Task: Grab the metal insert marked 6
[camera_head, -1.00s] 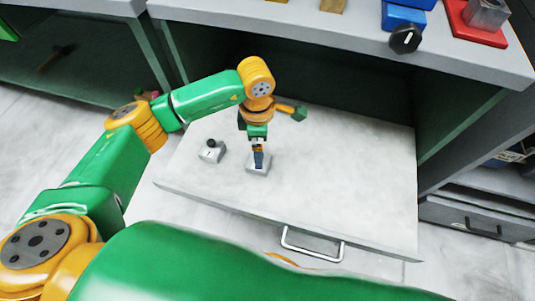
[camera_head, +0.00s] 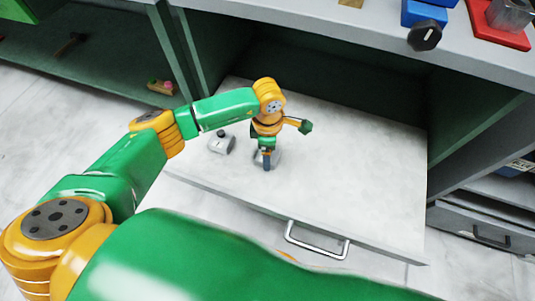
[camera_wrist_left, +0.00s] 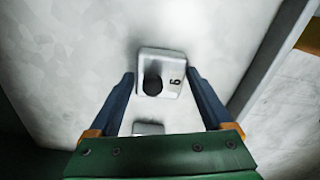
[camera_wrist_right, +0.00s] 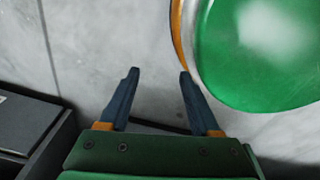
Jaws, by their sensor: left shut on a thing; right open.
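The metal insert marked 6 (camera_wrist_left: 172,62) is a small light-grey block with a dark round knob. It sits on the drawer floor between my left fingertips (camera_wrist_left: 160,76), with the mark sideways on its right side. My left gripper is shut on it. In the head view, my left gripper (camera_head: 267,161) points down over the insert and mostly hides it. A second grey insert with a dark knob (camera_head: 221,146) stands to its left. Another grey block (camera_wrist_left: 148,128) is partly hidden by my left gripper in the left wrist view. My right gripper (camera_wrist_right: 158,75) is open and empty.
The open drawer (camera_head: 350,190) has a wide clear floor on the right and a metal handle (camera_head: 317,247) in front. The counter above (camera_head: 480,60) carries a blue block with a black knob (camera_head: 425,37) and a red-based piece (camera_head: 500,25).

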